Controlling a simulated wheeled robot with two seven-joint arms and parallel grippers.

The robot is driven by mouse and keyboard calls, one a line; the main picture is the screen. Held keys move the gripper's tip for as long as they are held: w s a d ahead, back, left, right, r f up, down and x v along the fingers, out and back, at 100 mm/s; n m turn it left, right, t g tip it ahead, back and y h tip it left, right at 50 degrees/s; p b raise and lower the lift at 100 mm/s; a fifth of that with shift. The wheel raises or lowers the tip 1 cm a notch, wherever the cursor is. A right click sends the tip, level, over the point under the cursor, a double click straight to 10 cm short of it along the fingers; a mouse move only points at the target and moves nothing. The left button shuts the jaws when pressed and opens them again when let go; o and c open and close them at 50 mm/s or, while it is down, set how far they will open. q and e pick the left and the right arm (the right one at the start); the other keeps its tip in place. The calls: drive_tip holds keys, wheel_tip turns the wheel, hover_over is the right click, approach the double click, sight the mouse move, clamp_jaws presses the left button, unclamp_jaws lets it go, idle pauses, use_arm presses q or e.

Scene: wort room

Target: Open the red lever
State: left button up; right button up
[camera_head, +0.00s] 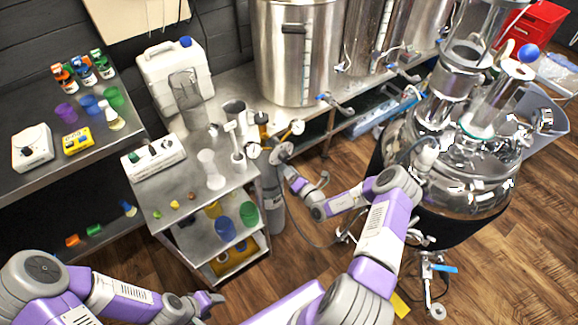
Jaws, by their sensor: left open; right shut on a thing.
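No red lever shows clearly. My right arm reaches up and bends left, so that its gripper (292,174) is at the valve and gauges on top of a grey gas cylinder (273,207). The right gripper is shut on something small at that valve. The held part is mostly hidden by the jaws, and its colour cannot be told. My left gripper (215,301) is open and empty, low in front of the cart and far from the cylinder.
A steel cart (172,190) with cups stands left of the cylinder. Steel tanks (297,50) line the back. A table (40,175) is at left.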

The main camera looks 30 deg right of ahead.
use_arm(q)
drive_tip(key=shift+r+p, duration=0.4)
drive_tip(key=shift+r, duration=0.1)
use_arm(e)
drive_tip(key=shift+a+f+m, duration=0.15)
drive_tip(key=shift+m, duration=0.55)
drive_tip(key=shift+a+f+m, duration=0.1)
drive_tip(key=shift+m, duration=0.6)
drive_tip(key=o, duration=1.1)
drive_tip(key=shift+c, duration=0.2)
drive_tip(key=shift+s, duration=0.15)
